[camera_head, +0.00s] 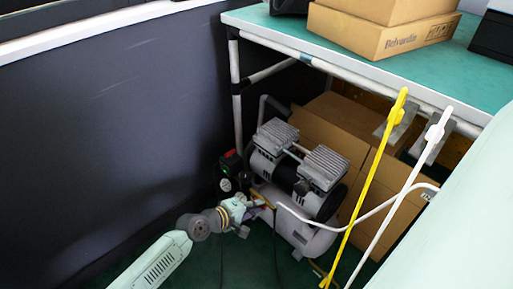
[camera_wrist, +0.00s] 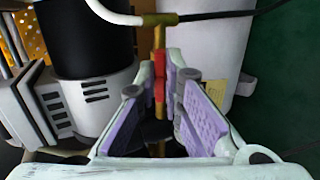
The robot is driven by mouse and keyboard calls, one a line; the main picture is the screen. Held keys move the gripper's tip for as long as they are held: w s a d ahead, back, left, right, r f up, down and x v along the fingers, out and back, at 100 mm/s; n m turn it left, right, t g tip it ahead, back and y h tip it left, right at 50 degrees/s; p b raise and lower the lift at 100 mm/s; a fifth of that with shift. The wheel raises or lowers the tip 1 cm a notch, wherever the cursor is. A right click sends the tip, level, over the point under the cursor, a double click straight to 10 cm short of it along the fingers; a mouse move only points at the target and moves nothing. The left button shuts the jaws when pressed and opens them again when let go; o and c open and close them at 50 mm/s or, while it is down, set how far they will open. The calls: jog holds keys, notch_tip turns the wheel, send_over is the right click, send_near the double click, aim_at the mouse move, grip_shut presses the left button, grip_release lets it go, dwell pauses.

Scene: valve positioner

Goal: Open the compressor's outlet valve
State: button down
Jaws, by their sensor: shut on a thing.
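The compressor (camera_head: 306,224), with a white tank, a dark motor and grey finned heads, stands on the floor under the bench. In the wrist view its white tank (camera_wrist: 222,45) is at the upper right. The outlet valve is a brass fitting (camera_wrist: 159,20) with a red handle (camera_wrist: 159,88). My gripper (camera_head: 262,204) reaches in from the lower left at the compressor's left end. In the wrist view my gripper (camera_wrist: 162,78) has its lilac-padded fingers shut on the red handle from both sides. The handle's lower part is partly hidden between the fingers.
A white hose (camera_head: 385,203) runs right from the valve. A black hose (camera_wrist: 225,14) joins in the wrist view. Bench legs (camera_head: 236,100), cardboard boxes (camera_head: 345,125) and yellow (camera_head: 370,180) and white poles crowd the compressor. A dark wall (camera_head: 110,110) stands left.

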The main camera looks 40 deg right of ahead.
jog(key=c, duration=1.7)
grip_release()
jog(key=v, duration=1.2)
jog(key=shift+r, duration=0.1)
